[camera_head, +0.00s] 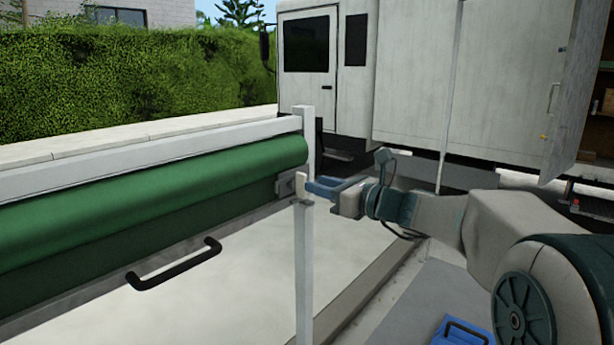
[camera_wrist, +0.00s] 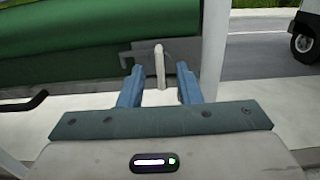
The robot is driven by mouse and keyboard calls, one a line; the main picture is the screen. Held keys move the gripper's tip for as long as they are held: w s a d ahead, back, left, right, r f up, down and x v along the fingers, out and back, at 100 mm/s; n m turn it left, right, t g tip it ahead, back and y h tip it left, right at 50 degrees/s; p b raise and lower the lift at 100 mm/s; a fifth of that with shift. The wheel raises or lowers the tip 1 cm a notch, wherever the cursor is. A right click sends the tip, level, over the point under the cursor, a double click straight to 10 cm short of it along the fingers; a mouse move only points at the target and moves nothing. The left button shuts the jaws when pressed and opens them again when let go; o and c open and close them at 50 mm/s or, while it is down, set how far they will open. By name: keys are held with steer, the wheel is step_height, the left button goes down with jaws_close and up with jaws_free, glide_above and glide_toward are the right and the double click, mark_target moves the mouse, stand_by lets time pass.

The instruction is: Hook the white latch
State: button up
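The white latch (camera_wrist: 160,66) is a thin upright piece in the wrist view, in front of a grey bracket (camera_wrist: 133,56) below the green roll. In the head view the white latch (camera_head: 301,188) shows small beside the white post, just left of my fingertips. My gripper (camera_head: 318,187) reaches in from the right. In the wrist view, my gripper (camera_wrist: 160,76) is open, with one blue finger on each side of the latch. Gaps show between the latch and both fingers. The latch's lower end shows between the fingers.
The green roll (camera_head: 150,205) runs along a white rail (camera_head: 150,150) to the white post (camera_head: 304,270). A black handle (camera_head: 175,266) hangs below it. A white truck (camera_head: 420,80) stands behind. A blue box (camera_head: 462,332) lies on the ground at the lower right.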

steer(key=shift+p+x, duration=0.35)
steer(key=shift+x, duration=1.8)
jaws_close()
